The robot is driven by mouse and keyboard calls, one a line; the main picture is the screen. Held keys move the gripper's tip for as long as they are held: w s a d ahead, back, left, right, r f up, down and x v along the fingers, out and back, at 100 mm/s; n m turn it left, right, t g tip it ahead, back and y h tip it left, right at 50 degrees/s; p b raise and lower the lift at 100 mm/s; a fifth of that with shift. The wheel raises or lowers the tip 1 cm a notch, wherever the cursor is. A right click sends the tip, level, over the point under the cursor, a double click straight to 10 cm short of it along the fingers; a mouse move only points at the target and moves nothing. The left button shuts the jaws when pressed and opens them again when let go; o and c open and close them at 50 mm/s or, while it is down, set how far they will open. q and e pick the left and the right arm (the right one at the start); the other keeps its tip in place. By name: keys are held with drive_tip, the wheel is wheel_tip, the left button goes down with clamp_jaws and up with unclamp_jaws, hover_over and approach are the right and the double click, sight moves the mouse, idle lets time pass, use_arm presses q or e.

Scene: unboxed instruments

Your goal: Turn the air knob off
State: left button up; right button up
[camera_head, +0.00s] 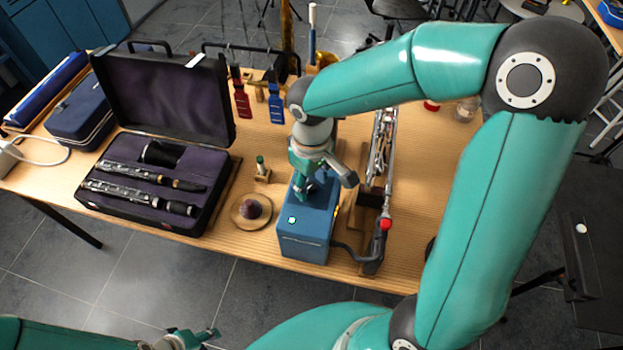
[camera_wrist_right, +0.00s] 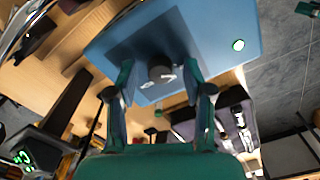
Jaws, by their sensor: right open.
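The blue box (camera_head: 307,238) stands near the front edge of the wooden table, with a small lit greenish-white lamp (camera_head: 291,219) on top. In the right wrist view the blue box (camera_wrist_right: 215,35) fills the upper middle, and its dark round air knob (camera_wrist_right: 160,73) with a white mark sits between my fingers. My right gripper (camera_head: 312,186) points down over the box. Its two fingers stand apart, one on each side of the knob, and I see gaps beside it. My left gripper (camera_head: 190,338) is low at the bottom edge, away from the table; its jaw state is unclear.
An open instrument case (camera_head: 140,210) lies left of the box, with a small round wooden dish (camera_head: 251,211) between. A silver wind instrument (camera_head: 380,150) lies close to the right. A dark hose (camera_head: 350,254) leaves the box's right side.

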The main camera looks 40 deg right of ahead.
clamp_jaws()
